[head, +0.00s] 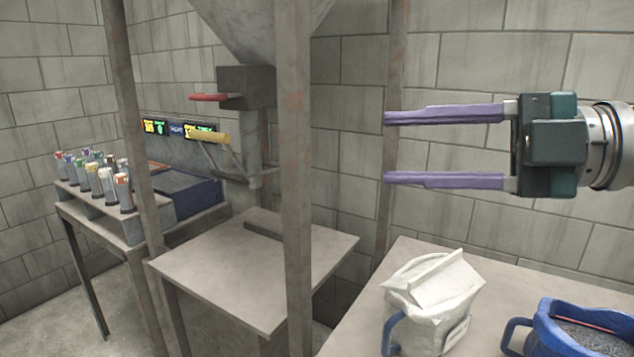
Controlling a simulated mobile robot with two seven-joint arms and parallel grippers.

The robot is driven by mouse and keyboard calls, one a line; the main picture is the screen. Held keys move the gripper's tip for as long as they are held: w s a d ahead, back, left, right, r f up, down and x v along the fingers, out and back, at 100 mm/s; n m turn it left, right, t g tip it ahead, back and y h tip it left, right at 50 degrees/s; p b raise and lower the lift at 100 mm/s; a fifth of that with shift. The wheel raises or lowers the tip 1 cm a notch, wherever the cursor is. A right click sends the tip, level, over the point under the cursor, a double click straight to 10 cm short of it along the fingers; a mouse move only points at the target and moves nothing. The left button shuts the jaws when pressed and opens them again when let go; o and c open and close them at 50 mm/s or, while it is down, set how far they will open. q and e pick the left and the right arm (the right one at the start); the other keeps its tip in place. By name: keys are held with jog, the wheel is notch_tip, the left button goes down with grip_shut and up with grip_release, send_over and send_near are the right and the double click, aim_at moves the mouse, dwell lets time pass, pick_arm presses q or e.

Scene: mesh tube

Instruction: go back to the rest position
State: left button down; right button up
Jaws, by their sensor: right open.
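My right gripper (445,148) comes in from the right edge in the head view. Its two long purple fingers point left and stand wide apart with nothing between them. It is in the air, above the level of the table at the lower right and in front of the block wall. My left gripper is not in view.
A white bag-like container with a blue handle (432,300) and a blue pitcher of grey grains (585,330) stand on the right table (405,262). Several capped tubes (107,185) stand at left.

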jog(key=w+d+r+m+t+h, duration=0.5)
jog(key=w+d+r+m+t, duration=0.5)
jog(key=t, duration=0.3)
jog(key=w+d+f+m+t+h, duration=0.2)
jog(key=w+d+m+t+h, duration=0.1)
jog(key=d+m+h, duration=0.75)
jog(key=s+d+f+m+g+h, duration=0.3)
jog(key=d+f+m+g+h, duration=0.5)
jog(key=f, duration=0.3)
jog(key=s+a+f+g+y, duration=0.2)
jog(key=s+f+g, duration=0.3)
jog(key=s+f, duration=0.25)
jog(key=s+a+f+g+y, duration=0.25)
jog(key=s+f+g, duration=0.25)
jog(key=s+f, duration=0.3)
jog(key=s+a+f+n+y, duration=0.1)
jog(key=s+a+y, duration=0.1)
jog(key=s+a, duration=0.65)
jog(key=s+a+f+n+y, duration=0.15)
jog(key=s+a, duration=0.45)
jog(key=s, duration=0.6)
notch_tip(320, 180, up, 38)
jog(key=p, duration=3.8)
